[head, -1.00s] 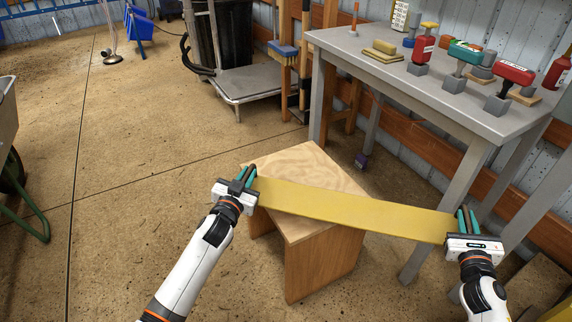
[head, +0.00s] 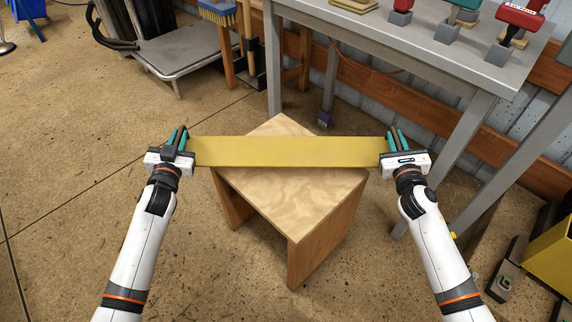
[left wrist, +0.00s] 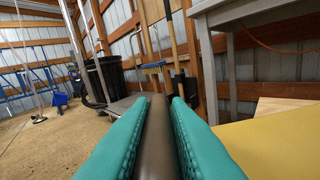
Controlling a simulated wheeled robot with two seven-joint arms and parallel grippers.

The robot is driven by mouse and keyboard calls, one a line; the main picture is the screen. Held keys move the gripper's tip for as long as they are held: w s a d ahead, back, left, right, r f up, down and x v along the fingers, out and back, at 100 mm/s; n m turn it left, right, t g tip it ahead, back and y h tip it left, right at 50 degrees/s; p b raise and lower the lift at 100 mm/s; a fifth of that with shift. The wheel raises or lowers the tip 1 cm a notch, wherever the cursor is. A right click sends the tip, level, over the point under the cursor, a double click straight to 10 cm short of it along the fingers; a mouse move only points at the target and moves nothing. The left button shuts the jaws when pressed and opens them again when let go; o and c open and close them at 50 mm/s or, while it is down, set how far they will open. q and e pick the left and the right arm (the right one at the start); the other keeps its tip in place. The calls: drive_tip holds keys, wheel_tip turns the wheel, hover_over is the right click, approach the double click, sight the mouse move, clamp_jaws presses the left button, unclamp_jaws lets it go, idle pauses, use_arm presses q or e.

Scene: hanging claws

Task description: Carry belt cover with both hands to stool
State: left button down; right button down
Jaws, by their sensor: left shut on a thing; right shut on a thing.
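The belt cover (head: 288,152) is a long flat yellow panel, held level across the far half of the wooden stool's top (head: 295,195). Both its ends overhang the stool. I cannot tell if it touches the top. My left gripper (head: 181,138) is shut on its left end, and my right gripper (head: 396,137) is shut on its right end. In the left wrist view, the teal fingers close on a brown bar (left wrist: 155,120), with the yellow cover (left wrist: 265,147) to the right and a strip of the stool behind it.
A grey workbench (head: 440,55) with red and green tools stands at the back right. A flat cart (head: 185,55) and a broom (head: 218,12) are at the back left. A yellow box (head: 550,255) is at the right edge. The floor left of the stool is clear.

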use_arm(q)
drive_tip(key=shift+r, duration=0.15)
use_arm(e)
drive_tip(key=shift+d+r, duration=0.15)
use_arm(q)
drive_tip(key=shift+f, duration=0.2)
use_arm(e)
drive_tip(key=shift+f, duration=0.2)
